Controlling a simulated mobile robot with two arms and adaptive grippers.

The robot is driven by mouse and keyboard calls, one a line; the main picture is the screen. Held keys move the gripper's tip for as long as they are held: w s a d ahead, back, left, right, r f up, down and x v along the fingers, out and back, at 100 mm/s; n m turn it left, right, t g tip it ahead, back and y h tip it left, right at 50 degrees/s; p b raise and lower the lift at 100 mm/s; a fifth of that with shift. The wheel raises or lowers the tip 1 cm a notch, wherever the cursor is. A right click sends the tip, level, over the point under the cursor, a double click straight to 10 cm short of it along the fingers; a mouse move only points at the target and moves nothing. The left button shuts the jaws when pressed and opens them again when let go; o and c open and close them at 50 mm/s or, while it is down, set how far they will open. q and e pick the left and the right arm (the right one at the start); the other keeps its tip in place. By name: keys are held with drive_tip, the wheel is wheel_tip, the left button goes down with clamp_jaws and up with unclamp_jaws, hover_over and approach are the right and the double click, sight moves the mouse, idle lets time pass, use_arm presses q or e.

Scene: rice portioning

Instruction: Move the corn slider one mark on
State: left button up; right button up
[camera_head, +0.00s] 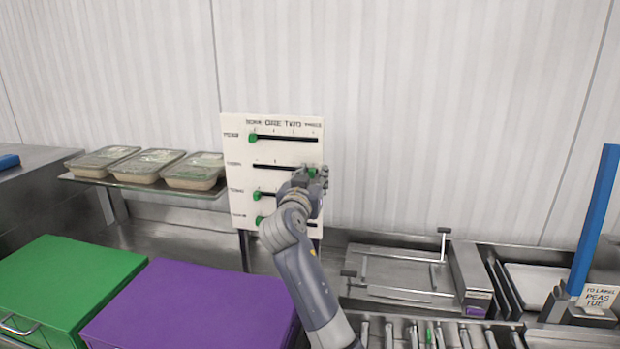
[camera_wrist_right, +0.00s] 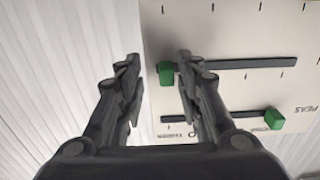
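A white slider board (camera_head: 285,152) stands against the wall with several black tracks, each with a green knob. The second row, whose blurred label looks like corn, has its knob (camera_head: 312,172) at the right end, under the last column. My right gripper (camera_head: 314,178) is at that knob. In the right wrist view the board is upside down, and the corn knob (camera_wrist_right: 166,72) shows between the two open fingers of my right gripper (camera_wrist_right: 160,62), nearer the right finger. I cannot tell whether they touch. The peas knob (camera_head: 253,138) is at its track's left end. My left gripper is out of view.
Several lidded food trays (camera_head: 147,165) sit on a shelf left of the board. A green box (camera_head: 65,285) and a purple box (camera_head: 185,305) stand in front. A metal rack (camera_head: 400,275) and a blue upright bar (camera_head: 596,220) are at the right.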

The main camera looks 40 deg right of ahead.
drive_tip(key=shift+a, duration=0.15)
drive_tip(key=shift+a, duration=0.2)
drive_tip(key=v, duration=1.1)
drive_tip(key=shift+s, duration=0.35)
